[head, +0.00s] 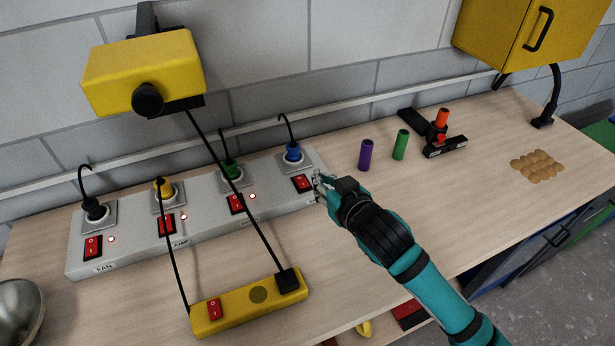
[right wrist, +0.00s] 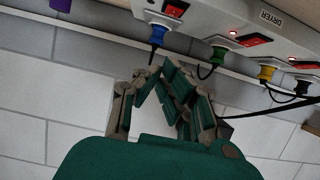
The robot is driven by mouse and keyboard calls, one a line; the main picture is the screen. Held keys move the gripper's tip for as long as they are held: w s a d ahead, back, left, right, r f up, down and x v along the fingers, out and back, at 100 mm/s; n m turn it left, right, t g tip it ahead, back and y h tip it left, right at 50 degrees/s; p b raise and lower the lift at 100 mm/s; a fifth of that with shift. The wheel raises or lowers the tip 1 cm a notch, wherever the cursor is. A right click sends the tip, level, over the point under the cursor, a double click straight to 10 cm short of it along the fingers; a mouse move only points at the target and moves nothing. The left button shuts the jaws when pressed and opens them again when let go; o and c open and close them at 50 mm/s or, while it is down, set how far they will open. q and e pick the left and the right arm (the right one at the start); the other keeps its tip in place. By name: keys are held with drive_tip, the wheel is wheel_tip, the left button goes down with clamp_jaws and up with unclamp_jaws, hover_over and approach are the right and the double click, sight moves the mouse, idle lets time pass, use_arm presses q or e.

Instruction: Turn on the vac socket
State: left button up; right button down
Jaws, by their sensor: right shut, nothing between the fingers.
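A grey power strip (head: 135,238) lies on the bench with several sockets in a row. The rightmost socket holds a blue plug (head: 293,152), and its red switch (head: 302,183) is in front of the plug. The label of this socket cannot be read; my right gripper partly covers that end. My right gripper (head: 319,181) is shut and empty, its tips just right of that switch; I cannot tell if they touch. In the right wrist view the blue plug (right wrist: 159,35) and its switch (right wrist: 175,8) are beyond the fingers. My left gripper is not in view.
Black, yellow and green plugs fill the other sockets, with small lights glowing by their switches. Purple (head: 366,155) and green (head: 400,145) cylinders stand to the right. A yellow cabinet (head: 530,30) is on the wall.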

drive_tip(key=p, duration=0.2)
hover_over(307, 186)
wheel_tip(307, 186, down, 3)
drive_tip(key=shift+f, duration=0.2)
wheel_tip(307, 186, down, 3)
drive_tip(key=shift+s+r, duration=0.15)
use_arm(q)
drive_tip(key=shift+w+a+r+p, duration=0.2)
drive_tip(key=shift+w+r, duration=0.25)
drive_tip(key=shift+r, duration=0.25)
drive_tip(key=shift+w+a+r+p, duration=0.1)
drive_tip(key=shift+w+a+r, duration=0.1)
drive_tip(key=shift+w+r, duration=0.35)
use_arm(e)
drive_tip(key=shift+s+d+f, duration=0.1)
drive_tip(key=shift+s+f, duration=0.1)
drive_tip(key=shift+f, duration=0.5)
drive_tip(key=shift+f, duration=0.1)
